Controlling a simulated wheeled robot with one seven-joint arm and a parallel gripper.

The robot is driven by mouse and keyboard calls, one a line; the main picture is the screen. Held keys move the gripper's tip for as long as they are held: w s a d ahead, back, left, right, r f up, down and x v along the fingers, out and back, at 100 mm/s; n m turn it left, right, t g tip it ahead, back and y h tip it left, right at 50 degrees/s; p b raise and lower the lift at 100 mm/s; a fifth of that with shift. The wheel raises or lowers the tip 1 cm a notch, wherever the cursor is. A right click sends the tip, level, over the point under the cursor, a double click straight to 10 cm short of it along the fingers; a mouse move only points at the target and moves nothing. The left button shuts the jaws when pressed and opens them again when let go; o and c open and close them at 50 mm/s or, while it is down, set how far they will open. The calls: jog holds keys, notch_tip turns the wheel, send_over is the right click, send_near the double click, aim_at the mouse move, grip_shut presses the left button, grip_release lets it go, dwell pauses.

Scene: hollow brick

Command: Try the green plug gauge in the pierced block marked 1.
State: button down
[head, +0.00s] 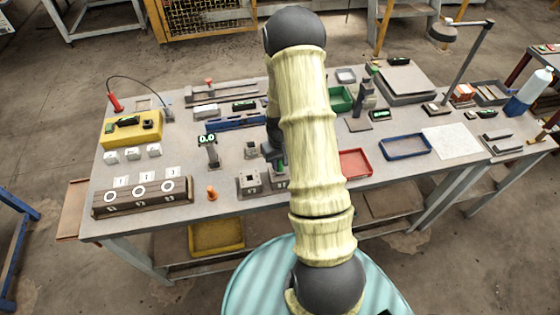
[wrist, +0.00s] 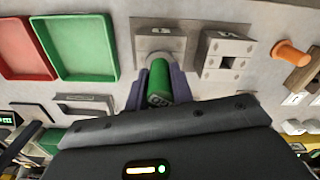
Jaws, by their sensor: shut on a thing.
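My gripper (wrist: 157,88) is shut on the green plug gauge (wrist: 159,84), which sits between its dark fingers. In the head view my gripper (head: 274,153) is partly behind my arm, and a bit of the green gauge (head: 283,163) shows. The gauge is right at a grey block (wrist: 158,30) with a small label, also in the head view (head: 279,181). I cannot tell whether its end is in the bore, and the label is not legible. A second grey block (wrist: 226,53) with a square-looking opening stands beside it, also in the head view (head: 249,185).
An orange peg (wrist: 290,52) stands past the second block. A green tray (wrist: 88,47) and a red tray (wrist: 25,45) lie on the other side.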

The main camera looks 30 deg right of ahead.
jog(key=shift+f+b, duration=0.4)
jog(key=shift+f, duration=0.15)
jog(key=shift+r, duration=0.15)
dwell(0.9)
jog(key=shift+r+p, duration=3.3)
jog(key=shift+r, duration=1.25)
